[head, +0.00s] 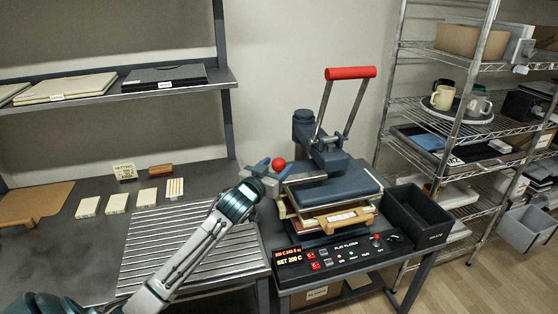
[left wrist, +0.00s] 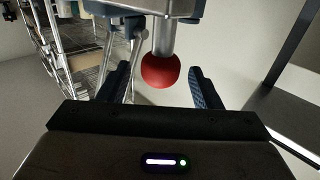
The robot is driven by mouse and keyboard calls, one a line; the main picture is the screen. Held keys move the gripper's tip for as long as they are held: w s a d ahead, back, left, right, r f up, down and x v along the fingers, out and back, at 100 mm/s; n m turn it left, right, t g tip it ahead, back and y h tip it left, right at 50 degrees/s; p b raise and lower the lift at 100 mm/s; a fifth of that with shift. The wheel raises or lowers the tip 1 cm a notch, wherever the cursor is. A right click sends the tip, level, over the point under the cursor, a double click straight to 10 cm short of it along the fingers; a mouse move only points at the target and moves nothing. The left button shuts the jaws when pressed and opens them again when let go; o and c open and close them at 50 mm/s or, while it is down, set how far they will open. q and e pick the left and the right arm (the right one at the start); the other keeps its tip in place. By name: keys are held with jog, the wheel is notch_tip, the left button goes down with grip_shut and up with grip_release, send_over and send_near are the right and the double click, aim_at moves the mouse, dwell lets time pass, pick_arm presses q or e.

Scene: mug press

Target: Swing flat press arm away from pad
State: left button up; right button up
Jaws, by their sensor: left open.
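The flat press (head: 340,180) stands on the right part of the bench, with a blue-grey upper plate over a lighter, wood-edged pad (head: 338,218). A red bar handle (head: 350,73) rises above it on two metal rods. A red ball knob (head: 279,164) sticks out at the press's left side; it also shows in the left wrist view (left wrist: 160,71) on a metal stem. My left gripper (head: 268,170) is open at the knob. In the left wrist view its fingers (left wrist: 158,88) stand on either side of the knob, with gaps visible. My right gripper is not in view.
A control panel (head: 343,255) with a red display fronts the press. A dark bin (head: 417,216) stands at its right. A ribbed metal rack (head: 175,245) and several pale blocks (head: 117,202) lie left. A wire shelf (head: 460,130) stands at the right.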

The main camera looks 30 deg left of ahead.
pick_arm(q)
jog(key=shift+w+a, duration=0.1)
jog(key=shift+w, duration=1.05)
grip_shut()
